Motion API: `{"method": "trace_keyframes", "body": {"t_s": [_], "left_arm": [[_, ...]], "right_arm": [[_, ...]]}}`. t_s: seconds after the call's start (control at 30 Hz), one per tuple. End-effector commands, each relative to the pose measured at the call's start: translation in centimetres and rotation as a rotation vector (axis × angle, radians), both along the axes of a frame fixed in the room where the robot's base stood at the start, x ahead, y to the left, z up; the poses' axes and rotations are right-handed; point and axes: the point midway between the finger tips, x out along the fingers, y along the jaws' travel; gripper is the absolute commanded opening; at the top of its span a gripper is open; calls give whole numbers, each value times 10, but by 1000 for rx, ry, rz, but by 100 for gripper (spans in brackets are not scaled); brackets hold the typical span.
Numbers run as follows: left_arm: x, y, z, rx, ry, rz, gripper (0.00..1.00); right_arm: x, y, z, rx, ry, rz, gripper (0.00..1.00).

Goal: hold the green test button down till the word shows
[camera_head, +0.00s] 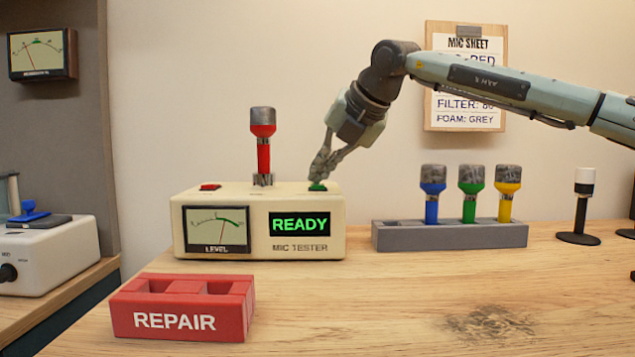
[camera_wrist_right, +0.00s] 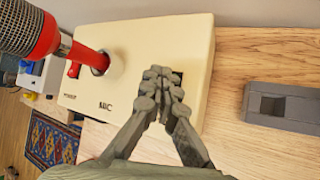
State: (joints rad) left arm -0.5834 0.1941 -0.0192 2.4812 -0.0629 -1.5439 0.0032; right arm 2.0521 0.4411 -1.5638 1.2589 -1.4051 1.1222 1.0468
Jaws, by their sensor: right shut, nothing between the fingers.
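The cream mic tester (camera_head: 258,220) stands on the wooden bench. Its screen (camera_head: 299,224) shows the word READY in green, and its level meter (camera_head: 217,229) has a needle near the middle. My right gripper (camera_head: 319,179) is shut and empty, its fingertips down on the green test button (camera_head: 317,187), which they partly cover. In the right wrist view the shut fingers (camera_wrist_right: 160,75) meet over the tester's top (camera_wrist_right: 130,50), and the button is hidden. A red microphone (camera_head: 263,145) stands upright in the tester's socket. My left gripper is not in view.
A red REPAIR tray (camera_head: 182,324) sits in front of the tester. A grey rack (camera_head: 450,236) to the right holds blue, green and yellow microphones. A red button (camera_head: 210,187) is on the tester's top left.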

Motion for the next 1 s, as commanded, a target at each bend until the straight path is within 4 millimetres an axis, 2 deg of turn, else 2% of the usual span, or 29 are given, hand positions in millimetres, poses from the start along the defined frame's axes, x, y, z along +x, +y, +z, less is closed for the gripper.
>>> {"method": "trace_keyframes", "body": {"t_s": [0.73,1.0], "left_arm": [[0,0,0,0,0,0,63],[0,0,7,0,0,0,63]], "right_arm": [[0,0,-1,-2,2,0,0],[0,0,10,-1,1,0,0]]}}
